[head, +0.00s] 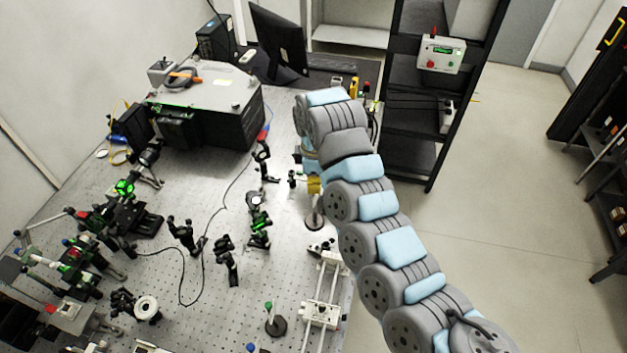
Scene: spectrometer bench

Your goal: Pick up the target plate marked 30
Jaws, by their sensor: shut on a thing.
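My arm reaches over the right edge of the optical bench, with its wrist bent down toward the table. My gripper (313,176) is small in the head view and mostly hidden behind the wrist. It is shut on a small yellow piece (314,186), just above or at a post with a round base (315,222). I cannot tell whether the piece touches the post. No number can be read, so I cannot confirm that this piece is the plate marked 30.
Several optic mounts (228,262) stand left of my gripper. A large grey instrument box (205,110) and a monitor (278,45) are at the back. A white rail (322,290) lies near the front right edge. A black shelf (411,150) stands beyond the bench, beside open floor.

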